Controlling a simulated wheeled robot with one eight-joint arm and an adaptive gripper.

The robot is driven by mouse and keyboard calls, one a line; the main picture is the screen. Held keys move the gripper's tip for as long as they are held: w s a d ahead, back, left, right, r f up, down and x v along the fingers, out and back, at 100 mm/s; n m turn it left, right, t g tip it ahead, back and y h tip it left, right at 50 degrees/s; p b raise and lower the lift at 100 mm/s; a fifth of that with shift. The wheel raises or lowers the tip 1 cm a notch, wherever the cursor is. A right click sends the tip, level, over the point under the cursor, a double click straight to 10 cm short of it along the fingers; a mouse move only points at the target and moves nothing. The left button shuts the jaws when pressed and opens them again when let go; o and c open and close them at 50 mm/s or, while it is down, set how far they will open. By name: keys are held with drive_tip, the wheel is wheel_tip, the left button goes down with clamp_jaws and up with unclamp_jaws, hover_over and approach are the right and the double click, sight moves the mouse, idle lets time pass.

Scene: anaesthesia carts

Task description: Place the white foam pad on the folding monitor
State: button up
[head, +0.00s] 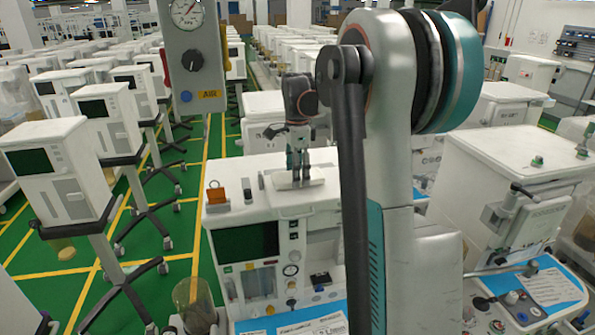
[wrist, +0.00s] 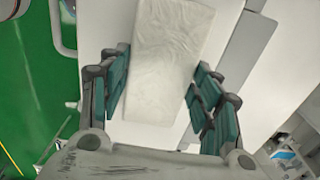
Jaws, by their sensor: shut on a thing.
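The white foam pad (head: 313,182) is a flat pale rectangle at the top of the middle anaesthesia cart (head: 262,203). In the wrist view the pad (wrist: 165,60) runs lengthwise between the teal fingers. My gripper (head: 298,172) points down and is shut on the pad; it also shows in the wrist view (wrist: 160,105). I cannot tell whether the pad touches the cart top beneath it. A dark screen (head: 245,241) is on the cart's front. I cannot tell for certain which thing is the folding monitor.
An orange clip-like item (head: 217,193) stands on the left of the cart top. A gauge panel (head: 190,50) hangs at the upper left. Another white cart (head: 510,165) stands to the right. Monitors on stands (head: 60,165) line the green floor at left. My arm hides part of the middle.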

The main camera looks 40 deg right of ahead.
drive_tip(key=shift+f, duration=0.15)
drive_tip(key=shift+f, duration=0.2)
drive_tip(key=o, duration=0.9)
drive_tip(key=shift+r, duration=0.15)
wheel_tip(320, 180, up, 12)
drive_tip(key=shift+r+b, duration=0.1)
drive_tip(key=shift+b, duration=0.7)
